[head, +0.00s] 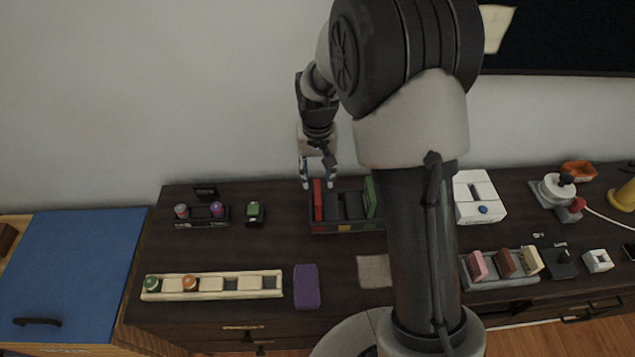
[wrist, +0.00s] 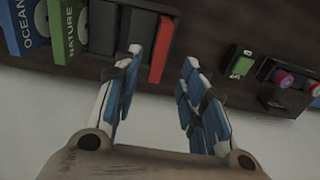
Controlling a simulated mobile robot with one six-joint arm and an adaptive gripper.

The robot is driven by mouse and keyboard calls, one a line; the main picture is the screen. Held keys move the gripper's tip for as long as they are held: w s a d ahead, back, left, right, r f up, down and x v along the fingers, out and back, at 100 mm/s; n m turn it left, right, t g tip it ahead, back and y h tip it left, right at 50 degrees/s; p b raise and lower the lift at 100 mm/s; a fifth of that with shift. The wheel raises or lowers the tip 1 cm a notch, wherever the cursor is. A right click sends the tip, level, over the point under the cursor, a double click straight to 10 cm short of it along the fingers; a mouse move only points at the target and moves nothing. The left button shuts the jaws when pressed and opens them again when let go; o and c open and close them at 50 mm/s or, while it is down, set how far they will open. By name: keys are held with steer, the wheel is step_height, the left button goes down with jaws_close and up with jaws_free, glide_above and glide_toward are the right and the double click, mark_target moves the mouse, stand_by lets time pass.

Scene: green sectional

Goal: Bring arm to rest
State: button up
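My gripper (head: 319,184) hangs over the back part of the dark cabinet top, at the left end of a black book rack (head: 345,229). In the wrist view my gripper (wrist: 158,85) has its blue-and-white fingers apart, with nothing between the tips. A red book (head: 318,200) stands in the rack's left end, close to the fingers; the red book also shows beside one finger in the wrist view (wrist: 161,50). I cannot tell whether they touch.
A small green-faced device (head: 255,213) and a black holder with colored cylinders (head: 202,217) stand left of the rack. A cream tray (head: 212,286) and purple block (head: 307,286) lie in front. A white box (head: 480,198) stands right. The wall is close behind.

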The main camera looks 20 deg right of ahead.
steer(key=shift+r, duration=0.15)
stand_by(0.4)
steer(key=shift+r, duration=0.25)
steer(key=s+r+n+t, duration=0.1)
steer(key=s+r+t, duration=0.2)
steer(key=s+r, duration=1.5)
steer(key=s+r+n+t, duration=0.1)
steer(key=s, duration=0.8)
steer(key=shift+r+t, duration=0.15)
steer(key=shift+t, duration=0.15)
steer(key=shift+d, duration=0.15)
